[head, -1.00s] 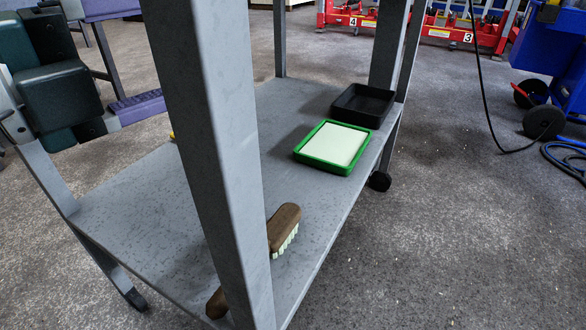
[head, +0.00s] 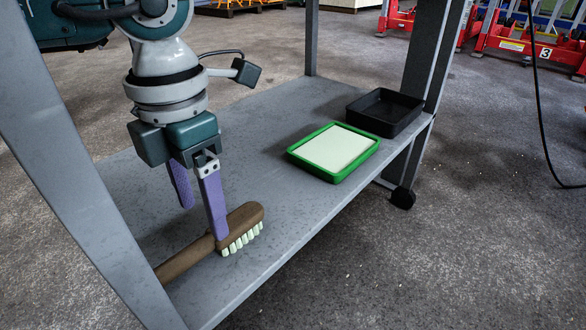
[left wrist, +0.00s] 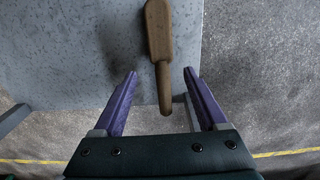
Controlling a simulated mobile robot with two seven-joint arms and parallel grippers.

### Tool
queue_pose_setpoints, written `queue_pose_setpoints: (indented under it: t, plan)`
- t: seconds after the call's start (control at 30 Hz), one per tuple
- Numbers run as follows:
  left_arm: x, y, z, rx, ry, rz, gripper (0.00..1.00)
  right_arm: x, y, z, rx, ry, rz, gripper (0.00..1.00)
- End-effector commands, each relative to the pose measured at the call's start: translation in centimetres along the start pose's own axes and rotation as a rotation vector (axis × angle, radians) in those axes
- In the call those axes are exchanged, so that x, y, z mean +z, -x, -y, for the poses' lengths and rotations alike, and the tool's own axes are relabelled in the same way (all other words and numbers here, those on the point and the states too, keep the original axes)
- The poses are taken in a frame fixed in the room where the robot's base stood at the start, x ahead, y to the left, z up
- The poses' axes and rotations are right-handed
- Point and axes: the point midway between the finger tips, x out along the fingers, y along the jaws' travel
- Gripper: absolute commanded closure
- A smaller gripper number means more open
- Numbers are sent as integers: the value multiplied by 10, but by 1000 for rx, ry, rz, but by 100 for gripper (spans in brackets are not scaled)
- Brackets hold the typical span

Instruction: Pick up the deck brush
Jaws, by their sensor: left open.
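The deck brush (head: 244,221) has a brown wooden head and handle and pale green bristles. It lies on the grey trolley's lower shelf (head: 262,118) near the front edge, handle towards the lower left, where a leg hides its end. My left gripper (head: 202,220) points down with its purple fingers open. In the head view, one finger overlaps the brush near the head; the other is farther back. In the left wrist view, the brush (left wrist: 160,40) shows between the open fingers (left wrist: 160,72). I cannot tell whether either finger touches it. My right gripper is out of view.
A green tray with a pale inside (head: 332,150) and a black tray (head: 384,112) stand farther right on the shelf. A grey trolley leg (head: 70,170) stands close at left. Another post (head: 428,60) rises at the back right. Shelf between brush and trays is clear.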

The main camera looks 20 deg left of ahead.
Motion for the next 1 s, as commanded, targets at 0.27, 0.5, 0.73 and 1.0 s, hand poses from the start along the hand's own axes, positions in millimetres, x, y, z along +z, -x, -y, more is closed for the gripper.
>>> queue_pose_setpoints:
  t: [0.27, 0.5, 0.73, 1.0]
  plan:
    - [-1, -33, 0, -4, -2, 3, 25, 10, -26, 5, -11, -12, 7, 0]
    - [-3, -67, -2, -5, -2, 1, 25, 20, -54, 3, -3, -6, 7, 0]
    - [-2, -66, -2, -5, -2, 3, 25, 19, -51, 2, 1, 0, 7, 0]
    - [-2, -65, -2, -5, -2, 3, 53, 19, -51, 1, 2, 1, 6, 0]
